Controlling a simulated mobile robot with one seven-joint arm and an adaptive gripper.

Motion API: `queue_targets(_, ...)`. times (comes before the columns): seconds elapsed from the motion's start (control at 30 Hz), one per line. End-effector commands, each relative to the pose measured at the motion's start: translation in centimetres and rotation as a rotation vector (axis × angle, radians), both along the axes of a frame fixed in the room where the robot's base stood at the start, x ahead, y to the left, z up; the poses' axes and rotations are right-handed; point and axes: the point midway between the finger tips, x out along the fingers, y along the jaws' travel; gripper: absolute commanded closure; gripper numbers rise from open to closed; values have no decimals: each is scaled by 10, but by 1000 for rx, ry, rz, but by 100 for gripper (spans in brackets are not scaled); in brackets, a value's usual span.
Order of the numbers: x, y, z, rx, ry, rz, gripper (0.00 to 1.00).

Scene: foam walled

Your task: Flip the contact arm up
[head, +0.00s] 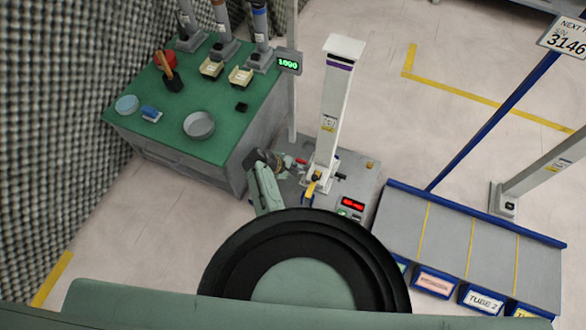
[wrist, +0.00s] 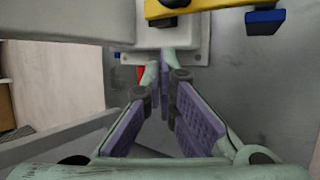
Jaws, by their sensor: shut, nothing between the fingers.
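A white column (head: 335,110) stands on a grey bench unit (head: 365,178). A yellow arm (head: 311,188) with a dark end sits low at its foot; I take it for the contact arm. In the wrist view the yellow arm (wrist: 215,8) crosses the top edge, partly out of frame, with a blue block (wrist: 265,20) at its right end. My gripper (wrist: 160,72) is shut and empty, its fingertips at the column's base plate, below and left of the yellow arm. In the head view my gripper (head: 288,166) is small beside the column's left; contact cannot be told.
A red part (head: 301,161) lies close to my fingers. A red display (head: 353,204) is on the unit's front. A grey blue-edged rack (head: 450,240) is right.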

Motion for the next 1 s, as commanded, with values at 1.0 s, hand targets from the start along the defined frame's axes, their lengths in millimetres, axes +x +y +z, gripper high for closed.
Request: queue_targets(1.0, -8, -35, -5, 1, -2, 0, 100)
